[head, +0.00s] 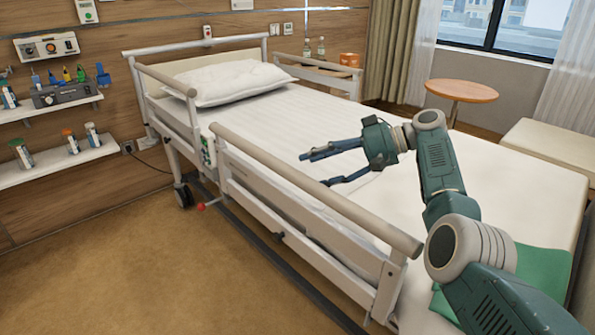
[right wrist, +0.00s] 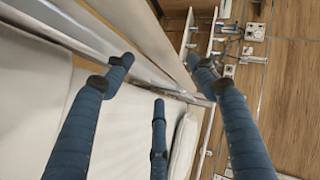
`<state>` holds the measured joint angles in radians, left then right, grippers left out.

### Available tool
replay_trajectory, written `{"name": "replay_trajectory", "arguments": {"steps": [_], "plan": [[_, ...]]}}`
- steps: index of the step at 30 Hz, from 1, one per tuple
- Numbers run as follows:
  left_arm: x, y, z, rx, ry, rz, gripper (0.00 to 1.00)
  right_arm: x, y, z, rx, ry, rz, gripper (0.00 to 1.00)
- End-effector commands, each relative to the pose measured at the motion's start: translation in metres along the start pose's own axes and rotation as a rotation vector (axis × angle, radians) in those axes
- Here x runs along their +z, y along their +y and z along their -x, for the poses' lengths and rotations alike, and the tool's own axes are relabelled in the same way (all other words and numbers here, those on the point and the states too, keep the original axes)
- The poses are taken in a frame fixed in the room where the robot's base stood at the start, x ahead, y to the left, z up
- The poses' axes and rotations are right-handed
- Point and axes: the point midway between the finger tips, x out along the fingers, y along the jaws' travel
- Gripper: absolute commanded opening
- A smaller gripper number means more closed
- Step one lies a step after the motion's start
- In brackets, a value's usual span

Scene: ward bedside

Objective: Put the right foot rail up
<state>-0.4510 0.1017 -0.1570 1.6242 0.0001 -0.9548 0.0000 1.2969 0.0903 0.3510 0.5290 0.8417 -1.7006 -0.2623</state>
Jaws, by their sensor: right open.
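The near-side foot rail (head: 315,190) of the bed runs along the mattress edge toward the lower right. Its beige top bar is above the mattress but looks lower than the top bar of the near head rail (head: 168,80). My right gripper (head: 314,170) is open and empty over the mattress, apart from the rail, its fingers pointing left in the head view. In the right wrist view its blue fingers (right wrist: 160,78) are spread, with a long pale rail bar (right wrist: 135,32) beyond them. My left gripper is out of view.
The bed holds a white mattress (head: 290,115) and a pillow (head: 232,82). A green cloth (head: 543,268) lies at its foot end. Wall shelves (head: 60,160) with bottles stand left. The brown floor (head: 120,255) beside the bed is clear. A round table (head: 461,90) stands behind.

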Motion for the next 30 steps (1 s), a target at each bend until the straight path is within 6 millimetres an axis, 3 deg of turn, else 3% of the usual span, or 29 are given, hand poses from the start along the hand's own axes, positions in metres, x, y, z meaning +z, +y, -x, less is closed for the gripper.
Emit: {"name": "replay_trajectory", "arguments": {"steps": [6, 20, 23, 30], "plan": [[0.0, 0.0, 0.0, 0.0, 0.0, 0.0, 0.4, 0.0, 0.001, 0.029, 0.002, 0.0, -0.002, 0.58], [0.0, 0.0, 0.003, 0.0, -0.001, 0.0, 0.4, -0.001, -0.004, 0.037, 0.0, -0.001, -0.001, 0.58], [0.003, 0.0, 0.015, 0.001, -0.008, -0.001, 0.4, -0.011, -0.022, 0.046, 0.0, -0.001, 0.0, 0.58], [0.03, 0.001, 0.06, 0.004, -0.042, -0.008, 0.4, -0.051, -0.104, 0.087, 0.0, -0.001, 0.0, 0.58]]}}
